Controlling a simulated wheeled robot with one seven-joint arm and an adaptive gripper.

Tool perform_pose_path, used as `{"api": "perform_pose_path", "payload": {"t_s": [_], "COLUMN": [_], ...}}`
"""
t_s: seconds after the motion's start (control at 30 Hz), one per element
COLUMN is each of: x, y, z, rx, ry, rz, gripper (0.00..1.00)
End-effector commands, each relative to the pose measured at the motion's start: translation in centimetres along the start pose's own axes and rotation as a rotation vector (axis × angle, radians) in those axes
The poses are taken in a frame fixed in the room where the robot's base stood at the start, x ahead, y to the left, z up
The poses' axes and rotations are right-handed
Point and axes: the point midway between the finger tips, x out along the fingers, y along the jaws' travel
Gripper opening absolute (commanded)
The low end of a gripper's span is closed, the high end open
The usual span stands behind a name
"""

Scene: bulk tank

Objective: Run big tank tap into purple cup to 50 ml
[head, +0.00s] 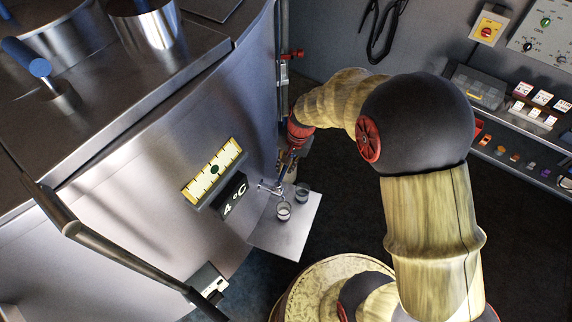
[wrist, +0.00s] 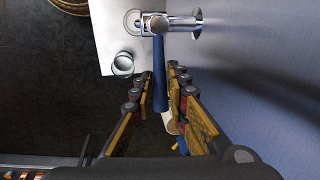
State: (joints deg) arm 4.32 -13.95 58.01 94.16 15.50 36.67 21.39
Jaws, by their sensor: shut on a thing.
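The tap (wrist: 170,24) sticks out from the wall of the big steel tank (head: 150,150); it also shows in the head view (head: 269,188). Its blue lever (wrist: 160,75) reaches between my gripper's fingers (wrist: 163,90), which are shut on it. In the head view my gripper (head: 289,165) is small and partly hidden beside the tank. One clear cup (head: 284,210) stands by the tap; in the wrist view its rim (wrist: 132,20) shows at the spout, partly covered. A second cup (head: 302,191) stands apart from it. No purple shows on either, and I cannot read any liquid level.
Both cups stand on a pale shelf (head: 290,240) against the tank. A yellow gauge (head: 212,171) and a 4 °C display (head: 234,197) are on the tank left of the tap. A rack of small items (head: 515,130) stands at right. Dark floor is open between.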

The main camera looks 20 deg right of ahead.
Motion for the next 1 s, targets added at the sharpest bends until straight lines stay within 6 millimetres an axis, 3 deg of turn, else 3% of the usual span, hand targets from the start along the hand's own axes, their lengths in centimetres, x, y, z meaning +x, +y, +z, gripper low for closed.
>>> {"api": "perform_pose_path", "payload": {"t_s": [0.23, 0.53, 0.83, 0.87, 1.0], "x": [-0.1, -0.4, -0.3, -0.3, -0.3], "y": [0.2, 1.5, 1.5, 1.5, 1.5], "z": [0.1, 0.4, 0.3, 0.3, 0.3], "rx": [0.032, 0.227, 0.241, 0.241, 0.241], "ry": [0.005, 0.043, 0.047, 0.047, 0.047], "rz": [0.001, 0.001, 0.000, 0.000, 0.000], "gripper": [0.00, 0.00, 0.00, 0.16, 0.24]}}
